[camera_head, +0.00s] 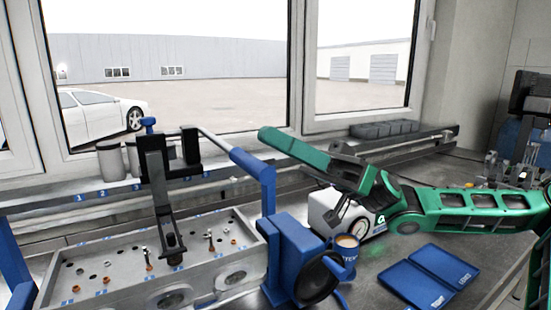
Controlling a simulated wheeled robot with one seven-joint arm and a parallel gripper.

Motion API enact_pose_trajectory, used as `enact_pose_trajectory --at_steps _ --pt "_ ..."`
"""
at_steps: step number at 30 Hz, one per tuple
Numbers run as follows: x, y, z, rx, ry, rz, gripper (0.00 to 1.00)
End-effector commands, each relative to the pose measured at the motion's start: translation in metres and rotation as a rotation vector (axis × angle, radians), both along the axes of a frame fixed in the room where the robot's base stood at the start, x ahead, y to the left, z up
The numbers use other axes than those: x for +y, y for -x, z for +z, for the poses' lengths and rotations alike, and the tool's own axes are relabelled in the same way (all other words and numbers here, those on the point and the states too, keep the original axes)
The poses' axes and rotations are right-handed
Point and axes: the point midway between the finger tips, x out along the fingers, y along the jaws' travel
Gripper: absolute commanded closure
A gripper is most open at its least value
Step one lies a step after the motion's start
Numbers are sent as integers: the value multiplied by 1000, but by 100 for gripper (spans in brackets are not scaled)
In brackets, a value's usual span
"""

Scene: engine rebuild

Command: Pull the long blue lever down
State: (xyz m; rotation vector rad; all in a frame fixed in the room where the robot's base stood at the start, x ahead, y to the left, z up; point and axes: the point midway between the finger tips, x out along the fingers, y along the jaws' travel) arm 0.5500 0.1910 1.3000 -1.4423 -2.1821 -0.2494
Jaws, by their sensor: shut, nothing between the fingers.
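A lever with a grey shaft and a thick blue grip (251,164) slants down to the right from the black press head, over the steel block at left. Its grip end overlaps the blue upright of the frame in the picture, so I cannot tell whether they touch. My gripper (335,228) is dark, hangs below my green arm and is right of the lever, apart from it. It is shut and empty, close to a white box-like device (325,207). The fingertips are small and partly lost against the things behind them.
A black press column (152,190) stands over the holed steel block (110,285). A blue stand with a black ring (292,255), a cup (345,250) and two blue trays (420,280) occupy the bench. Windows close off the back.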

Motion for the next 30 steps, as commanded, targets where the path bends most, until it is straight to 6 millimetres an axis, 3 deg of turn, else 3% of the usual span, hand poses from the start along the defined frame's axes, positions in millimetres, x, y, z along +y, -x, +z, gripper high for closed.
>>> enact_pose_trajectory --at_steps 1,2,12,18,23,30 --pt "-5 -3 11 -4 -5 -10 100" --pt "-10 -6 10 0 -6 -10 100" --pt "-67 -30 -25 1 -13 -15 100" --pt "-85 -37 -36 -1 -13 -16 100" --pt "-93 -36 -37 -10 7 -29 100" --pt "-117 -16 -32 -56 160 -133 100"
